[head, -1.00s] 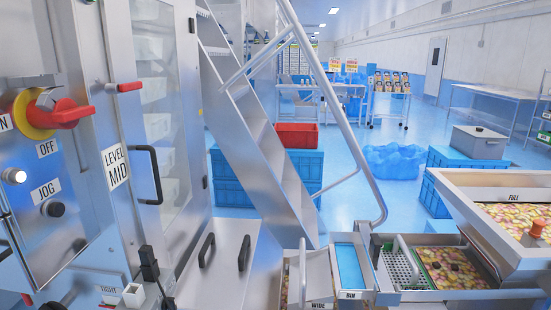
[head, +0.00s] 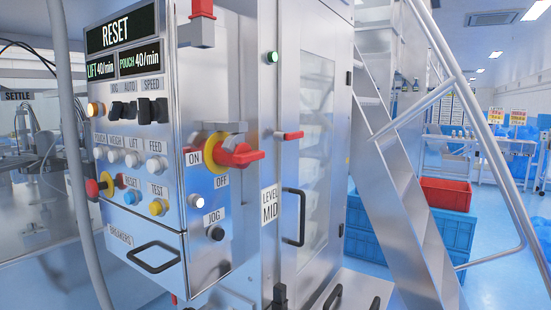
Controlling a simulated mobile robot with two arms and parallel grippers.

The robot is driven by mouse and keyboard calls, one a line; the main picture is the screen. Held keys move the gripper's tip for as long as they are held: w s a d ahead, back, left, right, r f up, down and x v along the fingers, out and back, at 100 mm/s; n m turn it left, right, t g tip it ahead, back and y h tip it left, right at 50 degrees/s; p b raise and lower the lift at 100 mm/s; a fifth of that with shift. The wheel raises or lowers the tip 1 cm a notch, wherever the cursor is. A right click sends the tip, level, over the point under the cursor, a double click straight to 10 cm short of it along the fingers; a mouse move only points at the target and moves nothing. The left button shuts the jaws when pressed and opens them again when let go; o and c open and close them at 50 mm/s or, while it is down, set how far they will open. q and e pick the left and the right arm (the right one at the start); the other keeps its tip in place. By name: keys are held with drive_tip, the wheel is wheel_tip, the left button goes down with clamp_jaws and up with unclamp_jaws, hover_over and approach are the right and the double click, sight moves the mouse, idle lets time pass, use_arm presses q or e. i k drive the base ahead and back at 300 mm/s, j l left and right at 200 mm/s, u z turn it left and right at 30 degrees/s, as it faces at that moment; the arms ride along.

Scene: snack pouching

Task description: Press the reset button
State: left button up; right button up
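The control panel (head: 140,235) stands on the left side of the head view. Its display (head: 117,30) reads RESET at the top. The blue reset button (head: 132,197) is low on the panel, under a small RESET label (head: 132,182). A yellow button (head: 158,207) marked TEST is to its right. A red knob on a yellow base (head: 104,185) sticks out to its left. Neither of my grippers is in view, and nothing touches the reset button.
A red rotary handle (head: 236,155) marked ON and OFF projects right of the buttons. A black pull handle (head: 155,257) is below. A grey cable (head: 75,160) hangs in front of the panel's left side. Metal stairs (head: 405,190) and blue crates (head: 455,235) stand at right.

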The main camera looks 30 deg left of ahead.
sight(129, 198)
drive_tip(key=u, duration=1.75)
